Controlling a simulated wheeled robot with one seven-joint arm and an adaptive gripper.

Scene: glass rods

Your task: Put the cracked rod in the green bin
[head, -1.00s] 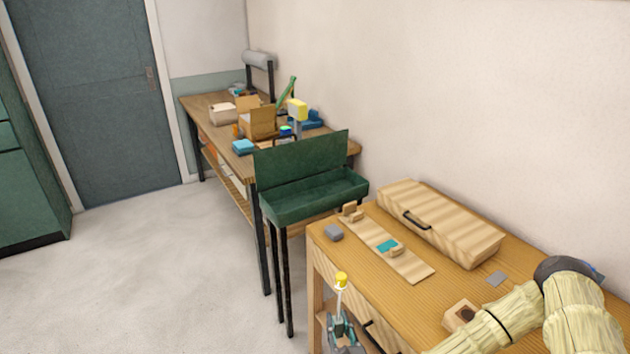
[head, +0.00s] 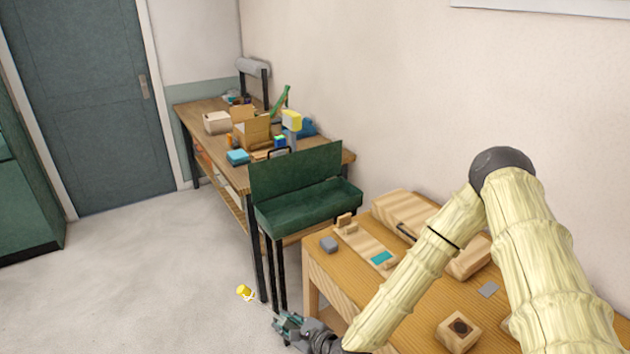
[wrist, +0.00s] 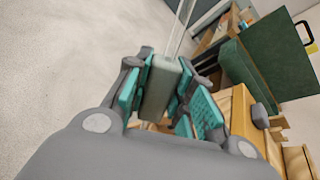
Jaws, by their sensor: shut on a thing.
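My gripper (head: 283,320) is low in the head view, left of the near table's front edge, over the floor. It is shut on a clear glass rod with a yellow end (head: 244,291), which points up and left, tilted. In the wrist view the rod (wrist: 181,32) runs up from between the teal finger pads (wrist: 165,85) and out of the frame. I cannot make out a crack. The green bin (head: 312,210), a dark green trough with a tall back, stands on black legs behind the gripper. It also shows in the wrist view (wrist: 268,68), apart from the rod.
The near wooden table (head: 415,325) holds a long wooden case (head: 405,207), a grey block (head: 328,244) and a block with a dark hole (head: 460,327). A cluttered workbench (head: 190,112) stands behind the bin. The floor (head: 150,270) on the left is clear.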

